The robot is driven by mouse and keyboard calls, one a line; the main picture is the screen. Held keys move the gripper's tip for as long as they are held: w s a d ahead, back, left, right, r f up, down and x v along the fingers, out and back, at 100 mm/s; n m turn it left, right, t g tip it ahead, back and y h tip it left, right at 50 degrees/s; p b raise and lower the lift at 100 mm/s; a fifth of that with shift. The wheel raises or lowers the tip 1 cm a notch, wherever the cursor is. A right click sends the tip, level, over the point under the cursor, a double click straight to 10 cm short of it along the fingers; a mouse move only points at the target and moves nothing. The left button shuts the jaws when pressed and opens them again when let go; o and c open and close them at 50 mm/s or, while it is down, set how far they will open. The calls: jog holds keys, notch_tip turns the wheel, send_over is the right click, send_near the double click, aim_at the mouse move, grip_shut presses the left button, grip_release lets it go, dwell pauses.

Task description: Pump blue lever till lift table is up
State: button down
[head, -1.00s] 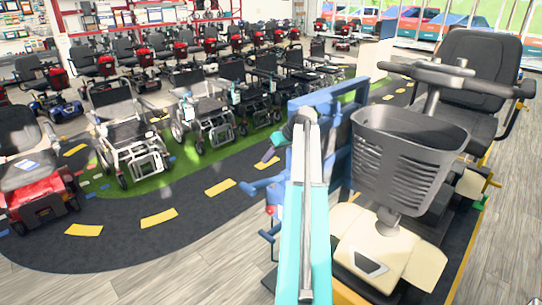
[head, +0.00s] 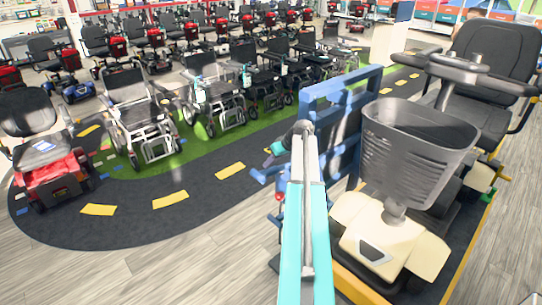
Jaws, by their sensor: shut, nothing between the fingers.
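The blue lever (head: 262,176) sticks out to the left from the lower part of a blue upright frame (head: 345,92). My gripper (head: 270,158) is at the end of my teal and white arm, small in the head view, just above the lever's outer end. It looks shut and empty. I cannot tell whether it touches the lever. The lift table (head: 478,252), a dark platform with yellow edges, stands behind and right of the frame. A beige scooter (head: 380,237) with a grey basket (head: 415,150) is on it. My arm hides part of the frame and the table's near left side.
A row of wheelchairs (head: 222,100) and a red scooter (head: 52,180) stand on the left. A dark track (head: 130,215) with yellow dashes curves past them. Wooden floor (head: 190,265) is clear at front left.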

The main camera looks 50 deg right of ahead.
jog(key=shift+s+a+f, duration=0.1)
jog(key=shift+f, duration=0.25)
